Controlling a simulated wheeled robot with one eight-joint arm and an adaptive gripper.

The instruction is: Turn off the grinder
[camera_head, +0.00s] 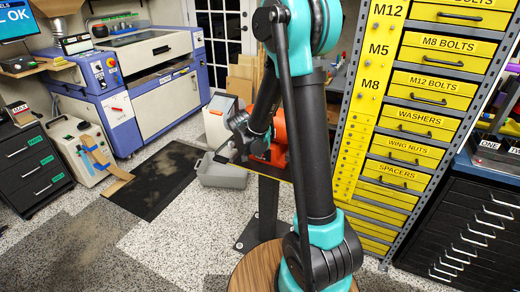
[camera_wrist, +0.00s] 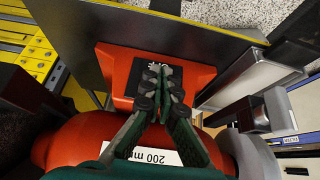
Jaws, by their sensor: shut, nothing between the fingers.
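The grinder (camera_wrist: 88,137) is orange-red with a "200 mm" label, and it fills the lower part of the wrist view. Its orange front base (camera_wrist: 115,85) carries a black switch plate (camera_wrist: 126,76) with white marks. My gripper (camera_wrist: 158,72) is shut and empty, its fingertips over the switch plate. The fingers hide most of the switch, so I cannot tell its position or whether they touch it. In the head view the grinder (camera_head: 277,130) stands on a dark pedestal (camera_head: 268,205), partly hidden behind my arm.
A grey bin (camera_head: 222,175) sits beside the pedestal. A yellow drawer rack (camera_head: 425,90) stands close on the right. A blue and white machine (camera_head: 150,85) is at the back left. A round wooden top (camera_head: 255,270) is in front. Speckled floor (camera_head: 150,235) is open at left.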

